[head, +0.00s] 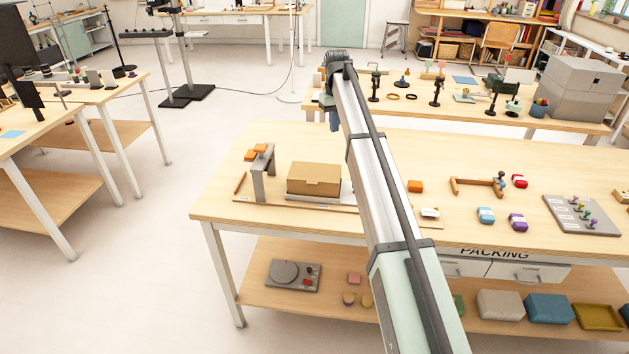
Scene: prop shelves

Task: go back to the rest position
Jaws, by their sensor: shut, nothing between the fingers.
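My arm rises from the bottom of the head view, over the packing table (222,200), to a dark joint near the top middle. Small blue parts show just behind and below that joint, mostly covered by the arm. I cannot make out my gripper or its fingertips. No object is seen held by the arm.
On the packing table are a cardboard box (314,180), a grey stand (262,175) with orange pieces, blue (486,215) and purple (518,222) items, and a grey board (581,215) with knobs. A second table (540,120) with small props stands behind.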

